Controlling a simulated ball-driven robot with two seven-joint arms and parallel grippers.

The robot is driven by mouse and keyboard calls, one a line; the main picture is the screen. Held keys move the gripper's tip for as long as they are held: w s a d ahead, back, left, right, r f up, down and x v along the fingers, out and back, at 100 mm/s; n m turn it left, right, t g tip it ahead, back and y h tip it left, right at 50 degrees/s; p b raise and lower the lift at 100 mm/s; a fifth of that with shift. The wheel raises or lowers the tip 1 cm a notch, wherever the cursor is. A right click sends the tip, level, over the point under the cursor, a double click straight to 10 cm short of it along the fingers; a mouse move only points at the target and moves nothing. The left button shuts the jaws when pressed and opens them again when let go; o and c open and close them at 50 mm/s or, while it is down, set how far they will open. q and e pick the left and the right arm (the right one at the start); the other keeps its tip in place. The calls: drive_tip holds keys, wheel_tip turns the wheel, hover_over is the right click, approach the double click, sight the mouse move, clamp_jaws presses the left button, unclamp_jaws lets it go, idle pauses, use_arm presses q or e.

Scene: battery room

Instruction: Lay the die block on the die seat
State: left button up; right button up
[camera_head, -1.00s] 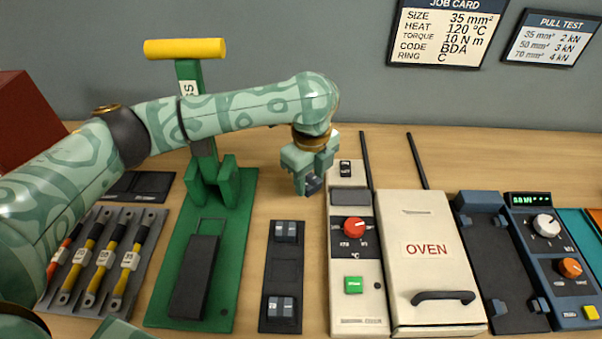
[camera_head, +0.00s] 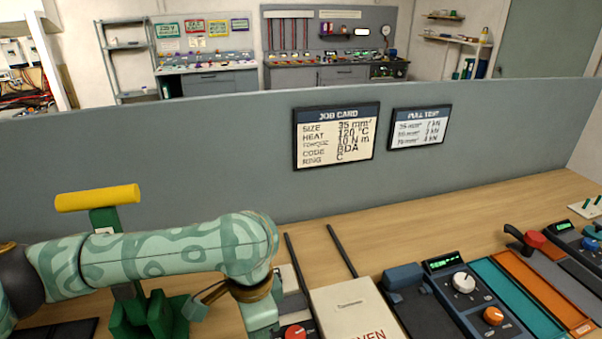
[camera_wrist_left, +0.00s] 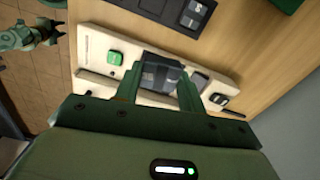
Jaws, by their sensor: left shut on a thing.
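My left gripper (camera_head: 262,318) is at the bottom of the head view, beside the oven's control box, with its fingertips cut off by the frame. In the left wrist view its two green fingers (camera_wrist_left: 158,92) are shut on a small grey die block (camera_wrist_left: 160,74), over the cream control box. The green press (camera_head: 150,312) with a yellow handle stands left of the gripper in the head view; its lower part is out of frame. I cannot make out the die seat. A pale green arm part, probably my right arm (camera_wrist_left: 30,37), shows small in the left wrist view.
A black die tray (camera_wrist_left: 150,8) with another die block (camera_wrist_left: 194,12) lies beside the control box (camera_wrist_left: 100,45). The oven (camera_head: 350,305), a dark blue tester (camera_head: 462,290) and teal and orange strips stand to the right. A grey partition (camera_head: 230,140) closes the bench's back.

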use_arm(q)
drive_tip(key=s+a+r+n, duration=0.2)
drive_tip(key=a+n, duration=0.4)
drive_tip(key=s+a+r+n, duration=0.2)
drive_tip(key=a+n, duration=0.5)
